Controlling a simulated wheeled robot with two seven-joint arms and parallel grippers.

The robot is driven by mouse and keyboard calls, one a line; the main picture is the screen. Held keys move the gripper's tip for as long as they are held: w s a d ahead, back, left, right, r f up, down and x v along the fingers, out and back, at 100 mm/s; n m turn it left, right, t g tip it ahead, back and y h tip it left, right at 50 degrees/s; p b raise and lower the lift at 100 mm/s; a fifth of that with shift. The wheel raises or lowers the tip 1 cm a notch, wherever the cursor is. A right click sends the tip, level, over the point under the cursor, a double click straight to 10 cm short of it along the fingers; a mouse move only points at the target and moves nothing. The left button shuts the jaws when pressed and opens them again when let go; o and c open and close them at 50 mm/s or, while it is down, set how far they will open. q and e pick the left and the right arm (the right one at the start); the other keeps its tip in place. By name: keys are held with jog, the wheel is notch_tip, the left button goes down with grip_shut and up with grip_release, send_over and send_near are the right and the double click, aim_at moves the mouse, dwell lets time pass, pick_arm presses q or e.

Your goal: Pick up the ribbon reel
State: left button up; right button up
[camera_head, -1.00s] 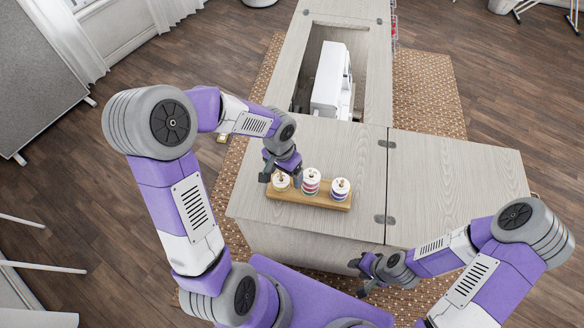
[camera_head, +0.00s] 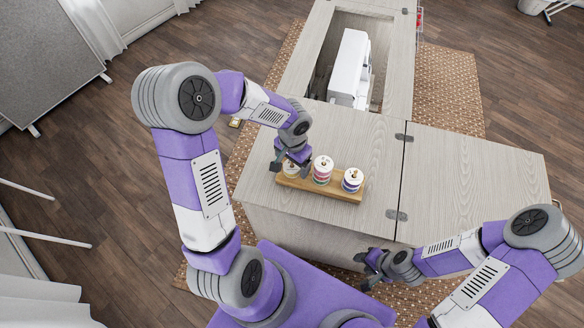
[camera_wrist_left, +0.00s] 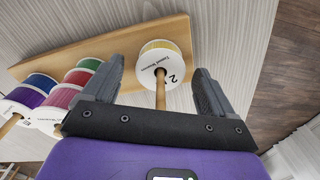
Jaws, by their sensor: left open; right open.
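The left reel (camera_head: 291,170) is partly hidden by my left gripper (camera_head: 290,165) in the head view. In the left wrist view this reel (camera_wrist_left: 166,60) has a white top, a yellowish side and a wooden peg through it. My left gripper (camera_wrist_left: 163,88) is open, with one finger on each side of the reel; I cannot tell whether they touch it. The middle reel (camera_head: 322,171) and the right reel (camera_head: 353,181) are clear of the gripper. My right gripper (camera_head: 364,270) is open and empty, low in front of the cabinet.
The board stands on the pale wooden cabinet top (camera_head: 365,140). A white sewing machine (camera_head: 350,68) sits in the recess behind. The side leaf (camera_head: 470,190) to the right is bare. A woven rug (camera_head: 450,90) lies under the cabinet.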

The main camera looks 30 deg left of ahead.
pick_arm(q)
jog(key=c, duration=1.1)
jog(key=shift+r, duration=0.15)
notch_tip(320, 180, up, 18)
jog(key=p, duration=0.5)
